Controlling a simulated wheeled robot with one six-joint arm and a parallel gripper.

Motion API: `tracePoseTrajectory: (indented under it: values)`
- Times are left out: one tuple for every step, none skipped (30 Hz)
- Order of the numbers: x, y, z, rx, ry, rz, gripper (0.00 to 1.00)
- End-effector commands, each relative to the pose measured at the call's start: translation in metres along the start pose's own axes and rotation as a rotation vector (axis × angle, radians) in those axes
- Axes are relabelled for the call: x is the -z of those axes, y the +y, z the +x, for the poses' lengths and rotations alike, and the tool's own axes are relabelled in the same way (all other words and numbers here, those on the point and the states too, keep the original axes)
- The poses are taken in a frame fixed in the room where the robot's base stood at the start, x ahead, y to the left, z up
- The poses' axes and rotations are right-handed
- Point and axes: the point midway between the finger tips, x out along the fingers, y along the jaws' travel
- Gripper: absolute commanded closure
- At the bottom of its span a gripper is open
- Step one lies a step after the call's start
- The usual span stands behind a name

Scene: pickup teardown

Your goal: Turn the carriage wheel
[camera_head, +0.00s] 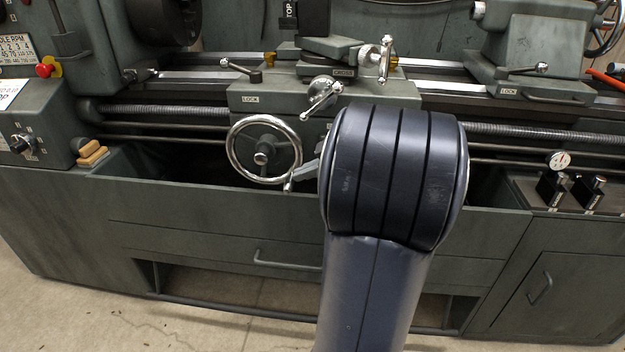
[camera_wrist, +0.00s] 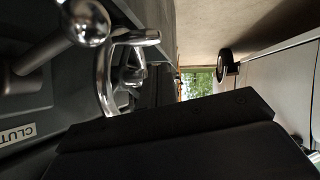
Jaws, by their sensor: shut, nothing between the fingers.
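The carriage wheel (camera_head: 264,148) is a chrome handwheel on the front of the lathe carriage, left of my arm in the head view. Its small crank handle (camera_head: 288,186) is at the lower right of the rim. In the wrist view, a curved chrome rim (camera_wrist: 106,78) lies just beyond the dark gripper body (camera_wrist: 170,140). My gripper is shut and holds nothing visible.
A chrome lever (camera_head: 322,97) sits above and right of the wheel. A ball knob (camera_wrist: 85,22) is close in the wrist view. The chip tray's front wall (camera_head: 200,205) runs below the wheel. The tailstock (camera_head: 535,50) stands at the right.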

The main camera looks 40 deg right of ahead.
Motion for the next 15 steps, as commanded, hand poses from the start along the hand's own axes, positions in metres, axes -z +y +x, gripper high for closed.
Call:
tracePoseTrajectory:
  values:
    - [0.003,0.001,-0.004,-0.001,0.0,0.001,1.0]
    - [0.0,0.001,-0.009,-0.001,-0.001,0.002,1.0]
    - [-0.002,0.001,-0.015,-0.003,-0.001,0.003,1.0]
    - [-0.003,0.0,-0.019,-0.003,-0.001,0.003,1.0]
    - [-0.005,0.0,-0.023,-0.003,-0.001,0.004,1.0]
    - [-0.007,0.0,-0.029,-0.003,-0.001,0.004,1.0]
    - [-0.008,-0.001,-0.034,-0.004,-0.001,0.003,1.0]
    - [-0.01,-0.001,-0.038,-0.004,-0.001,0.003,1.0]
    - [-0.012,-0.001,-0.045,-0.004,-0.001,0.003,1.0]
    - [-0.014,-0.001,-0.05,-0.004,-0.001,0.004,1.0]
    - [-0.015,-0.002,-0.055,-0.003,-0.001,0.004,1.0]
    - [-0.018,-0.002,-0.061,-0.004,-0.002,0.003,1.0]
    - [-0.019,-0.003,-0.066,-0.003,-0.002,0.003,1.0]
    - [-0.021,-0.003,-0.071,-0.003,-0.001,0.003,1.0]
    - [-0.023,-0.004,-0.076,-0.004,-0.001,0.003,1.0]
